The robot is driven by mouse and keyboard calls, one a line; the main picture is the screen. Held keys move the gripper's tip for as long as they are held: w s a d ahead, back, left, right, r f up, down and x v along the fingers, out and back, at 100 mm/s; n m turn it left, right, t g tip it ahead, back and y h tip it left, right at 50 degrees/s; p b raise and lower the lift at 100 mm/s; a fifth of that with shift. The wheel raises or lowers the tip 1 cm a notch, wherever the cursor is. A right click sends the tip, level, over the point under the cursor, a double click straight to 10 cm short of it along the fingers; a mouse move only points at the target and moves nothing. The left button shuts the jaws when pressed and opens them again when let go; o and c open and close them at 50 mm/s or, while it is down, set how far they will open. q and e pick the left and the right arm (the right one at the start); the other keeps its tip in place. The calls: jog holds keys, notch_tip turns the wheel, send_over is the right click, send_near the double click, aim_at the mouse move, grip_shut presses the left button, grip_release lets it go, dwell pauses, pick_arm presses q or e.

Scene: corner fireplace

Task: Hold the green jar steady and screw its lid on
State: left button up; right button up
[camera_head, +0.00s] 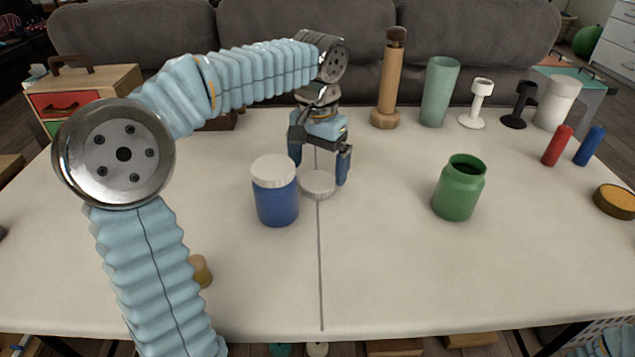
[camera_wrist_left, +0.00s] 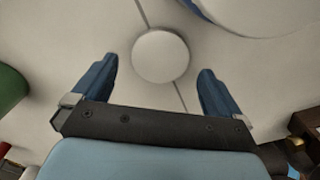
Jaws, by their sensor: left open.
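The green jar (camera_head: 458,190) stands upright and open-topped on the right half of the table. Part of it shows at the left edge of the left wrist view (camera_wrist_left: 10,90). A flat whitish round lid (camera_head: 318,185) lies on the table left of the jar, and it also shows in the left wrist view (camera_wrist_left: 160,56). My left gripper (camera_head: 319,170) points down over this lid, its fingers open on either side. In the left wrist view the lid appears just ahead of the fingertips (camera_wrist_left: 156,84), apart from both. My right gripper is out of view.
A blue jar with a white lid (camera_head: 275,200) stands close left of the whitish lid. Tall vessels, including a teal cup (camera_head: 439,92), line the back. The front middle is clear.

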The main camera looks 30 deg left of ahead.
aim_at(318, 180)
pick_arm(q)
jog(key=shift+f, duration=1.5)
jog(key=c, duration=0.9)
notch_tip(318, 180, up, 10)
jog(key=shift+r, duration=0.1)
